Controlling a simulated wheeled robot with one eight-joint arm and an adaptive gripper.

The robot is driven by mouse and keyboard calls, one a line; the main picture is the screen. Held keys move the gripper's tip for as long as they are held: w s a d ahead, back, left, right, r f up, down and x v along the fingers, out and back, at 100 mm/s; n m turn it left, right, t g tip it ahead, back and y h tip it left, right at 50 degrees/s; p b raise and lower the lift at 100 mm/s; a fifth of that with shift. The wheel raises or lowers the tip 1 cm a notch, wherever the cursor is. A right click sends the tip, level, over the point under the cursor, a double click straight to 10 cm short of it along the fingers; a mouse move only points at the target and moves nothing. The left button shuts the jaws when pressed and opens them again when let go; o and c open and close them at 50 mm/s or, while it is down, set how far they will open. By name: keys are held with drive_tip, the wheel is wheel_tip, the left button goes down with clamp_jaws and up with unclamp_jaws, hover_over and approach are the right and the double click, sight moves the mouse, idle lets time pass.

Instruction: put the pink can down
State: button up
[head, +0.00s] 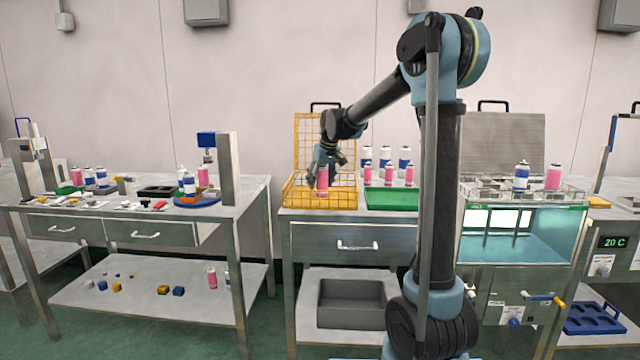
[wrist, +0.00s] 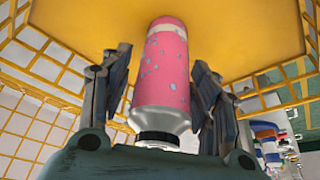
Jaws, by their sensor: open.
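The pink can (head: 322,181) stands in the yellow wire basket (head: 289,193) on the middle table. In the wrist view the pink can (wrist: 162,75) is between my gripper's two fingers (wrist: 160,95), its base against the yellow basket floor (wrist: 220,30). My gripper (head: 324,164) is open around it, with a gap visible on each side of the can. The basket's yellow mesh lid (head: 309,133) stands raised behind.
A water bath (head: 515,247) with cans on top stands further right. The left table (head: 240,190) holds more cans and small parts.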

drive_tip(key=v, duration=1.2)
drive_tip(key=s+d+f+m, duration=0.2)
drive_tip(key=s+d+f, duration=0.2)
drive_tip(key=s+d, duration=0.6)
drive_tip(key=s+d+f+m, duration=0.1)
drive_tip(key=s+d+f, duration=0.3)
drive_tip(key=s+f, duration=0.4)
drive_tip(key=s+d+f+m+g+h, duration=0.1)
drive_tip(key=s+d+f, duration=0.2)
drive_tip(key=s+f, duration=0.4)
drive_tip(key=s+d+f+m+h, duration=0.1)
drive_tip(key=s+d+f, duration=0.3)
drive_tip(key=s+f, duration=0.4)
drive_tip(key=s+m, duration=0.1)
drive_tip(key=s, duration=0.5)
drive_tip(key=shift+s+d+f+g, duration=0.3)
drive_tip(key=shift+s+f, duration=0.05)
drive_tip(key=shift+s, duration=0.05)
drive_tip(key=shift+w+f, duration=0.2)
drive_tip(key=shift+w, duration=0.25)
